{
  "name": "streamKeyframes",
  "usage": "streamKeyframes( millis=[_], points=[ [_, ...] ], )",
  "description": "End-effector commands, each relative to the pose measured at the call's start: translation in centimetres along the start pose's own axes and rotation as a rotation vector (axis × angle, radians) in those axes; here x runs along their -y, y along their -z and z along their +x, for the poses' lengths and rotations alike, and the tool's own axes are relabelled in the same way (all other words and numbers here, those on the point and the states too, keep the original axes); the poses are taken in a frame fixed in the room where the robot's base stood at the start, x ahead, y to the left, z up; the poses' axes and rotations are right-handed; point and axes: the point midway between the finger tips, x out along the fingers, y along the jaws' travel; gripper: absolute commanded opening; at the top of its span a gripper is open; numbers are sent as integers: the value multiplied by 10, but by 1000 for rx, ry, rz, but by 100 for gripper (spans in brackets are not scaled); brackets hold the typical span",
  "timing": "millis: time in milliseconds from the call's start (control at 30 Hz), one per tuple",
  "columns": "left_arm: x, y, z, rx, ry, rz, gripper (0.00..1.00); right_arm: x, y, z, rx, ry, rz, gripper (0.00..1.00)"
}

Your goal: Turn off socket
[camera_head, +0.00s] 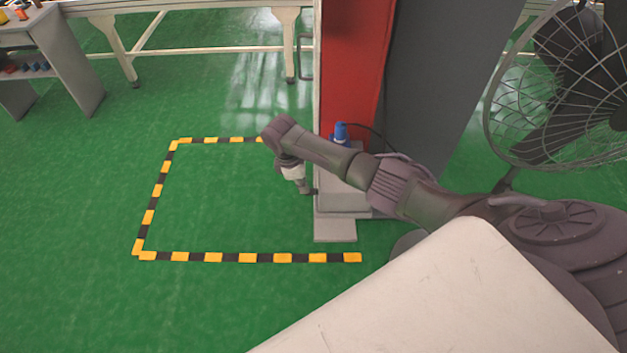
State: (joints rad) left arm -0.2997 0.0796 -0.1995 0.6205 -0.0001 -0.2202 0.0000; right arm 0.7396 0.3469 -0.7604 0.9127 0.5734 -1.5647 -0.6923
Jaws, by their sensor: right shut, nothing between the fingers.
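A blue plug (341,131) with a dark cable stands at the foot of the red panel, on top of a grey box (343,201). The socket and its switch cannot be made out; my right arm crosses in front of part of the box. My right gripper (307,190) points down at the left side of the box, shut and empty. It is close to the box's left edge; I cannot tell whether it touches. My left gripper is out of view.
A red panel (352,65) and a dark grey panel (435,80) rise behind the box. A large caged fan (565,85) stands at right. Yellow-black floor tape (248,258) marks clear green floor at left. A workbench (70,55) is at upper left.

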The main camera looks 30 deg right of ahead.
Motion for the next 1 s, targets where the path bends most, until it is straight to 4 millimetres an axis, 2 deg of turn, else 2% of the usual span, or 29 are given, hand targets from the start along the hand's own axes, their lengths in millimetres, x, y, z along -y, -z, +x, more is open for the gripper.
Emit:
streamKeyframes(
  millis=[333, 700, 1000],
  points=[
    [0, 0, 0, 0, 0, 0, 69, 0, 0, 1, 23, 0, 0, 0],
    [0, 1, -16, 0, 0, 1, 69, 0, -14, -2, 22, 0, 0, 0],
    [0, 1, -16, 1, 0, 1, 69, 0, -16, 0, 22, 0, -1, 0]
  ],
)
